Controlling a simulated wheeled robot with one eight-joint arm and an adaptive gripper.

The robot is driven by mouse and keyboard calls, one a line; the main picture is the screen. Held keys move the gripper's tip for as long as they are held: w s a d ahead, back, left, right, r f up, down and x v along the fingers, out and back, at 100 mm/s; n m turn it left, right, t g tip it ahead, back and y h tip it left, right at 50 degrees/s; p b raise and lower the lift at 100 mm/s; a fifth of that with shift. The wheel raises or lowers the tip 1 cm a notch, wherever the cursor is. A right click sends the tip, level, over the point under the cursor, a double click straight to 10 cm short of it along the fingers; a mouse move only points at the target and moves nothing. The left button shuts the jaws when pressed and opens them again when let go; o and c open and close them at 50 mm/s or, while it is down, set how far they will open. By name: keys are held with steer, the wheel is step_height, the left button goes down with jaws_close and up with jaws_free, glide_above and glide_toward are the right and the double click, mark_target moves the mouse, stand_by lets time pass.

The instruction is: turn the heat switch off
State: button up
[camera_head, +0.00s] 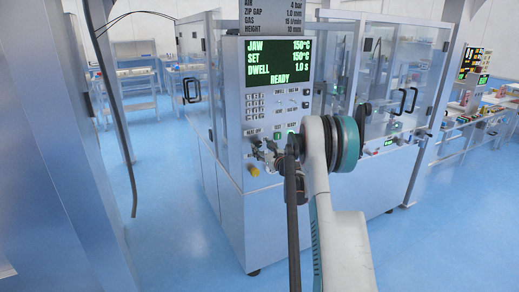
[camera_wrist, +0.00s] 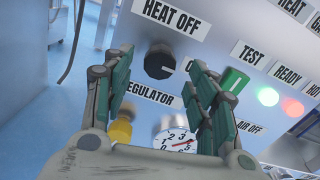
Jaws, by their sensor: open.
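The heat switch (camera_wrist: 159,61) is a round black knob on the machine's silver panel, under a "HEAT OFF" label (camera_wrist: 172,18). A small light mark shows on its lower right side. A label to its right is mostly hidden behind a finger. My gripper (camera_wrist: 161,66) is open and empty, with one finger to each side of the knob in the wrist view. I cannot tell whether the fingertips reach the knob's depth. In the head view my gripper (camera_head: 270,153) is at the panel's lower left. The display (camera_head: 278,62) reads jaw 150°C, set 150°C, READY.
A green TEST switch (camera_wrist: 234,81) and lit green (camera_wrist: 267,96) and red (camera_wrist: 292,106) lamps are to the right. A yellow regulator knob (camera_wrist: 120,131) and a gauge (camera_wrist: 175,141) sit below. A dark cable (camera_head: 122,120) hangs at the left.

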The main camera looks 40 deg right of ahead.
mark_target(259, 145)
steer(key=shift+x, duration=1.6)
steer(key=c, duration=1.1)
steer(key=shift+o, duration=0.2)
